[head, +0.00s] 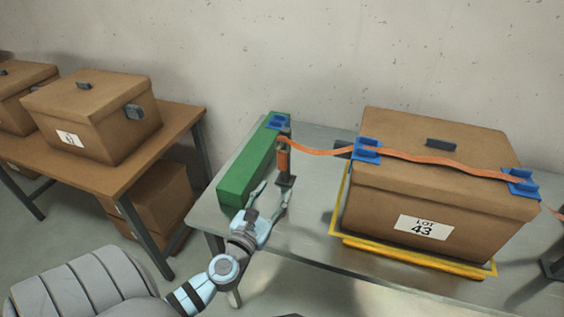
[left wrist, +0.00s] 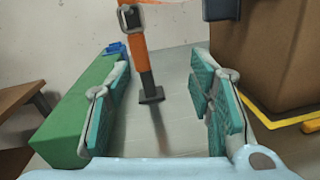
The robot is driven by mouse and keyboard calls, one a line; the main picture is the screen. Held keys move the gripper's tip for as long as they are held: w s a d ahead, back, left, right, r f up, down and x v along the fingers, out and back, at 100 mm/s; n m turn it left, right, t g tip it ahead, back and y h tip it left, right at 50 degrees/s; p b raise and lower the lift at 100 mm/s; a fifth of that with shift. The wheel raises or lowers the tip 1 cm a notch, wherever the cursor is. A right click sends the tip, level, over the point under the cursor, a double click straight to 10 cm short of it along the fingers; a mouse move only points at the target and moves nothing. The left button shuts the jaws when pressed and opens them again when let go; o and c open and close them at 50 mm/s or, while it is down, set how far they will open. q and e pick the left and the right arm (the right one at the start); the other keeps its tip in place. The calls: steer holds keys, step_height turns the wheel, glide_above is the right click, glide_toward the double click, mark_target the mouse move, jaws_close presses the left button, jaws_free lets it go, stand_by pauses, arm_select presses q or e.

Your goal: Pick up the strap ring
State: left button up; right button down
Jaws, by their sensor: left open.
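The strap ring (left wrist: 130,18) is a small dark grey ring at the top of the left wrist view, against an orange strap end that hangs by a dark post (left wrist: 150,95). In the head view the orange strap (head: 312,149) runs from this post (head: 285,178) across the box lid; the ring is too small to make out there. My left gripper (head: 273,191) is open and empty, just in front of the post. In the left wrist view its teal-padded fingers (left wrist: 160,85) stand wide apart, with the ring beyond and above them. My right gripper is not in view.
A brown box (head: 370,215) labelled LOT 43 stands in a yellow frame (head: 400,260) on the grey table. Blue guides (head: 367,150) hold the strap on its lid. A long green block (head: 245,170) lies left of the post. More boxes (head: 92,115) are on a table further left.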

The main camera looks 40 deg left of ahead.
mark_target(281, 162)
arm_select(q)
steer(key=w+a+n, duration=0.1)
steer(key=w+a, duration=0.1)
steer(key=w, duration=0.2)
steer(key=w+a+n+y+b, duration=0.1)
steer(key=w+a, duration=0.2)
steer(key=w, duration=0.2)
steer(key=w+a+f+n, duration=0.1)
steer(key=w+a, duration=0.1)
steer(key=w, duration=0.2)
steer(key=shift+w+a+g, duration=0.15)
steer(key=shift+w+g, duration=0.05)
steer(key=shift+g, duration=0.2)
steer(key=shift+s, duration=0.1)
jaws_close()
